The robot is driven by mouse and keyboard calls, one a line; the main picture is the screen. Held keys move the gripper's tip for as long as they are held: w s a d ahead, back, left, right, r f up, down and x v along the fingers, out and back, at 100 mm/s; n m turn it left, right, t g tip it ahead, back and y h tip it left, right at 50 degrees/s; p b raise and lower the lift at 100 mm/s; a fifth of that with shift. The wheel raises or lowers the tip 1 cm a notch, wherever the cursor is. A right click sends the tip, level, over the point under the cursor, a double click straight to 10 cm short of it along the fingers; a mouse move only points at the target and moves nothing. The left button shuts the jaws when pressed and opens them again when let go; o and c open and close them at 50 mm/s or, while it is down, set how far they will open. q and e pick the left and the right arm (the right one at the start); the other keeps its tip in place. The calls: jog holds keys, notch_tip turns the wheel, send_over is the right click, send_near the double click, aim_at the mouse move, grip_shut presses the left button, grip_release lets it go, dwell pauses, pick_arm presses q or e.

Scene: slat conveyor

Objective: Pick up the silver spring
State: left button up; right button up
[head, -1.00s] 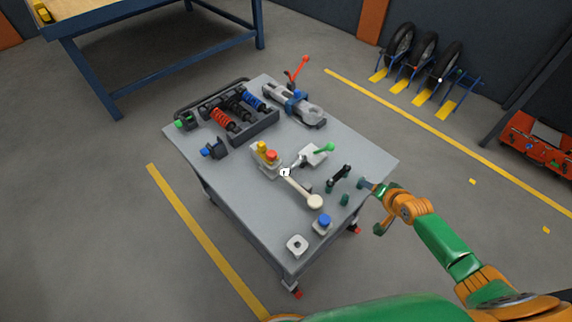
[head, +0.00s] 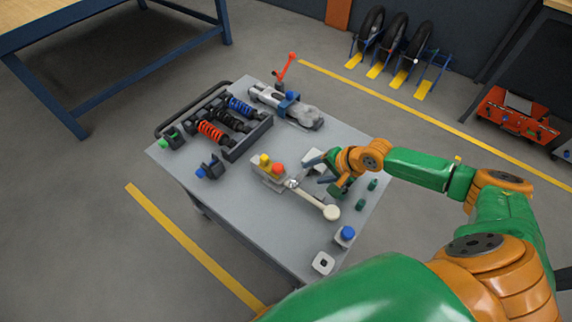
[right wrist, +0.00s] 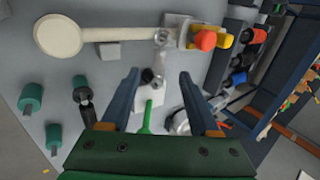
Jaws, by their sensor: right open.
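A small silver-grey piece (right wrist: 158,58), which looks like the silver spring, lies between the lever fixture and a white block in the right wrist view. Its coils are too small to make out. In the head view its end (head: 293,184) shows beside the lever, and the rest is partly hidden by my gripper. My right gripper (right wrist: 159,77) is open and empty, with its two dark blue fingers on either side of the piece's near end. In the head view the right gripper (head: 319,171) is over the table's right half. My left gripper is in neither view.
The grey table (head: 237,219) carries a tray (head: 250,138) of red, black and blue springs, a clamp fixture (head: 285,105) and a cream-knobbed lever (head: 331,212). A black part (right wrist: 85,100) and green pegs (right wrist: 31,98) stand near the gripper. The front left is bare.

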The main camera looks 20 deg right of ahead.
aim_at(303, 175)
jog(key=b+x, duration=0.2)
jog(key=x, duration=0.4)
jog(key=shift+d+f, duration=0.15)
jog(key=shift+w+f, duration=0.2)
jog(key=shift+r, duration=0.1)
jog(key=c, duration=0.4)
grip_shut()
